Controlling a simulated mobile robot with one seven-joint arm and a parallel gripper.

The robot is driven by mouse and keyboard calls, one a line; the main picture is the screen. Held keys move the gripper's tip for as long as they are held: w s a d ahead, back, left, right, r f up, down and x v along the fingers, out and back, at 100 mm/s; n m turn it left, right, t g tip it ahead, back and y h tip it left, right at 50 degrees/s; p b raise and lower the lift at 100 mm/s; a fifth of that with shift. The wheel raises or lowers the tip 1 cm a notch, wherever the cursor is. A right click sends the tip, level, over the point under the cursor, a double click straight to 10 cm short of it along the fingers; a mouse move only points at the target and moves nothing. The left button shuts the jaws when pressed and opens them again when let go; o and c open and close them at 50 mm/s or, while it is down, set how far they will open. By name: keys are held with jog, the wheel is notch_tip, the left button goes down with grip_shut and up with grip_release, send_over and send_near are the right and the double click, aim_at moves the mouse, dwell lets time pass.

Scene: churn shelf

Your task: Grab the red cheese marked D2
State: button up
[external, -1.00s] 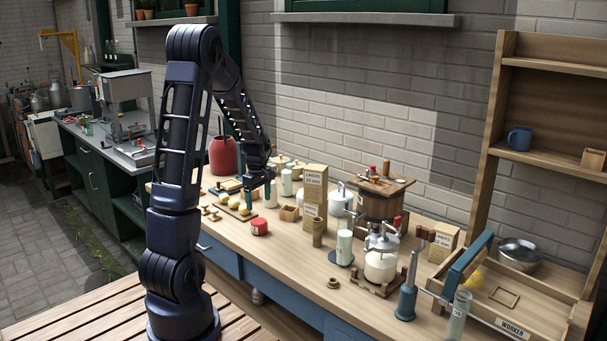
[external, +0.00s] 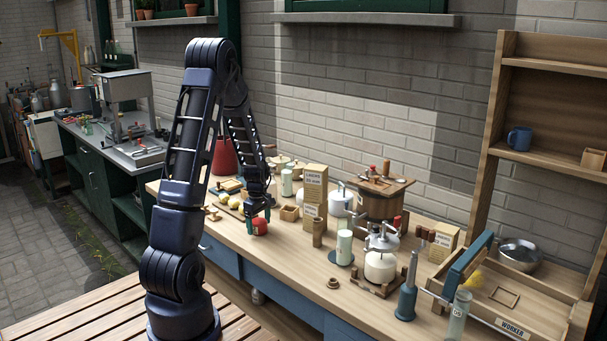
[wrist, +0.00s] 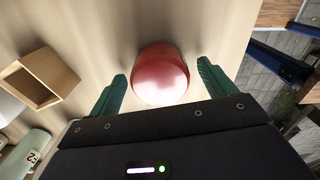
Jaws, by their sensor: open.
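The red cheese (external: 260,227) is a small round red piece standing on the wooden workbench. No D2 mark is readable on it now. My gripper (external: 258,218) is open and right above and around it in the external view. In the wrist view the cheese (wrist: 160,75) lies between the two green fingers of my gripper (wrist: 161,90), with a gap visible on each side. The fingers do not appear to touch it.
A small wooden box (wrist: 41,78) lies to the left in the wrist view. In the external view a tall carton (external: 314,196), a brown cylinder (external: 318,232) and a small wooden box (external: 289,213) stand right of my gripper. The bench front (external: 290,268) is clear.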

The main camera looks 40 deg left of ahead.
jog(key=shift+f, duration=0.2)
jog(key=c, duration=1.2)
jog(key=shift+o, duration=0.2)
